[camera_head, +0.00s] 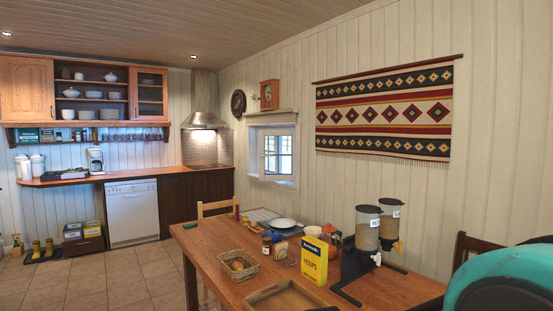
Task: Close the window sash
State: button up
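The window (272,155) is set in the right-hand wall, between the cooker hood and the woven hanging. It has a white frame, a sill and a shelf-like top trim. A paned sash (278,154) shows inside the frame. It seems to stand at an angle to the opening, but it is too small to tell how far open it is. My gripper is not in view. A teal and black rounded part at the lower right edge is probably part of my arm.
A wooden table (215,262) fills the foreground, with a basket (239,264), a yellow cereal box (314,260), cereal dispensers (367,228) and a wooden tray (285,298). A chair (216,208) stands behind it. Tiled floor (130,276) is open at the left, before the kitchen counter (100,175).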

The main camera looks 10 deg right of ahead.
aim_at(262, 133)
jog(key=j+u, duration=0.15)
jog(key=u, duration=0.45)
jog(key=i+j, duration=0.25)
jog(key=j, duration=0.2)
jog(key=i+j, duration=0.25)
jog(key=j, duration=0.15)
jog(key=i+j, duration=0.25)
jog(key=j, duration=0.2)
jog(key=i+j+u, duration=0.15)
jog(key=i, duration=0.8)
jog(key=i+j+u, duration=0.1)
jog(key=i, duration=2.75)
jog(key=i+z, duration=0.2)
jog(key=i, duration=0.45)
jog(key=i+z, duration=0.2)
jog(key=i, duration=0.45)
jog(key=i+j+z, duration=0.2)
jog(key=i, duration=0.45)
jog(key=i+z, duration=0.3)
jog(key=i, duration=0.25)
jog(key=i+z, duration=0.35)
jog(key=i, duration=0.2)
jog(key=i+j+z, duration=0.3)
jog(key=i, duration=0.25)
